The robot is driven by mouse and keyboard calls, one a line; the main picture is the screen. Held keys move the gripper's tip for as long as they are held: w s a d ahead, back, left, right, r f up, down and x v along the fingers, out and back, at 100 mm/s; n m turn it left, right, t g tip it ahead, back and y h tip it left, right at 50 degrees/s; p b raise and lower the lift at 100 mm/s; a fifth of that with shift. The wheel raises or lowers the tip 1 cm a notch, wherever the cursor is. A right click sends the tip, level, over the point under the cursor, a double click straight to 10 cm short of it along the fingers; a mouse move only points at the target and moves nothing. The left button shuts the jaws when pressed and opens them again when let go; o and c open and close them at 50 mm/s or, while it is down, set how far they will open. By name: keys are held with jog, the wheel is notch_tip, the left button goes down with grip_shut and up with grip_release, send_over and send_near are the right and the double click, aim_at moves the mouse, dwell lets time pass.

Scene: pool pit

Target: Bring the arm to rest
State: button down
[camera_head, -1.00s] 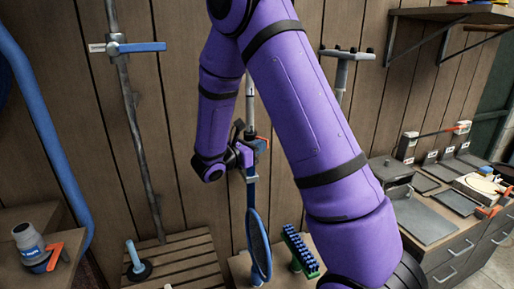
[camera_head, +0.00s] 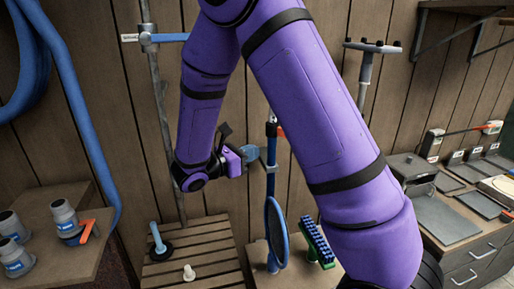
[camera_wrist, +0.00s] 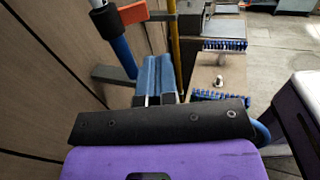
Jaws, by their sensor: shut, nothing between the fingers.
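My gripper (camera_head: 250,155) hangs at the end of my bent purple arm, in front of the plank wall. Its grey-blue fingers sit close together and point to the right. In the wrist view my gripper (camera_wrist: 157,66) shows the two blue fingers side by side, with nothing seen held between them. The blue pole net (camera_head: 277,232) stands upright just right of my gripper, with its pole (camera_head: 271,170) close to the fingertips. I cannot tell whether they touch. My upper arm hides part of the wall and the room's middle.
A slatted bench (camera_head: 205,251) with a blue-handled tool (camera_head: 158,239) and a small white fitting (camera_head: 189,273) is below. A blue-bristled brush (camera_head: 317,241) stands right of the net. Bottles (camera_head: 64,219) sit at left. A drawer counter (camera_head: 470,250) is at right.

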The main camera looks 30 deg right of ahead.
jog(key=shift+a, duration=0.2)
jog(key=shift+s, duration=0.1)
jog(key=s+a+r+m+t+y, duration=0.1)
jog(key=s+r+m+t+y, duration=0.1)
jog(key=s+r+m+y, duration=0.5)
jog(key=s+a+r+m+t+y, duration=0.2)
jog(key=s+r+m+y, duration=0.6)
jog(key=s, duration=0.8)
jog(key=m+y, duration=0.3)
jog(key=shift+s+r+m, duration=0.2)
jog(key=shift+s+m, duration=0.1)
jog(key=shift+s, duration=0.05)
